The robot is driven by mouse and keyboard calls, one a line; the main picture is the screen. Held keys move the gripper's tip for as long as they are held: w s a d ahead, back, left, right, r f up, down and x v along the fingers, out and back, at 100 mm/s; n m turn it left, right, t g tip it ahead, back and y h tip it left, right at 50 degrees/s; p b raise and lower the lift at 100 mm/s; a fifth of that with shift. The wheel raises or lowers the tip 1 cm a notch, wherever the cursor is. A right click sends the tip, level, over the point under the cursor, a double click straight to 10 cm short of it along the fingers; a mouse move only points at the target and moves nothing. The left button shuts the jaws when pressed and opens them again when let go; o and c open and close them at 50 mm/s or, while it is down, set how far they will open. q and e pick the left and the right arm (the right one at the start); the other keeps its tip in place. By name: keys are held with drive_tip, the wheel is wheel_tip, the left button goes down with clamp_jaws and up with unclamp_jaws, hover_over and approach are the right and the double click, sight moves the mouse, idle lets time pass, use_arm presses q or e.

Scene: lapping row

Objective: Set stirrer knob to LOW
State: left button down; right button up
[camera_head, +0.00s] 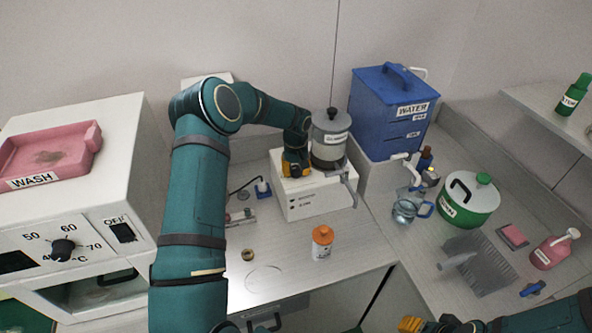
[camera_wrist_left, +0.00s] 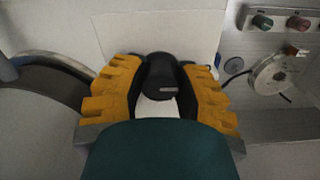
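The stirrer is a white box (camera_head: 312,203) on the bench with a grey lidded pot (camera_head: 329,140) on top. My left gripper (camera_head: 295,170) reaches down to its front upper left and hides the knob in the head view. In the left wrist view a black knob (camera_wrist_left: 161,77) with a small pale mark sits between the yellow fingers of my left gripper (camera_wrist_left: 162,82). Their dark inner pads appear to touch both its sides. The knob's scale cannot be read. My right gripper (camera_head: 412,324) shows only partly at the bottom edge; its opening is unclear.
An orange-capped bottle (camera_head: 321,243) stands on the bench in front of the stirrer. A blue water tank (camera_head: 388,115), glass jug (camera_head: 406,209) and green pot (camera_head: 468,203) stand to the right. A white wash unit (camera_head: 122,160) with its own dial (camera_head: 63,249) is left.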

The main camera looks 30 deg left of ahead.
use_arm(q)
drive_tip(key=shift+m, duration=0.3)
drive_tip(key=m+b, duration=0.1)
drive_tip(key=m, duration=0.2)
drive_tip(key=shift+b, duration=0.35)
drive_tip(key=m+b, duration=0.1)
drive_tip(key=m, duration=1.3)
drive_tip(key=shift+b, duration=0.3)
drive_tip(key=c, duration=0.6)
unclamp_jaws()
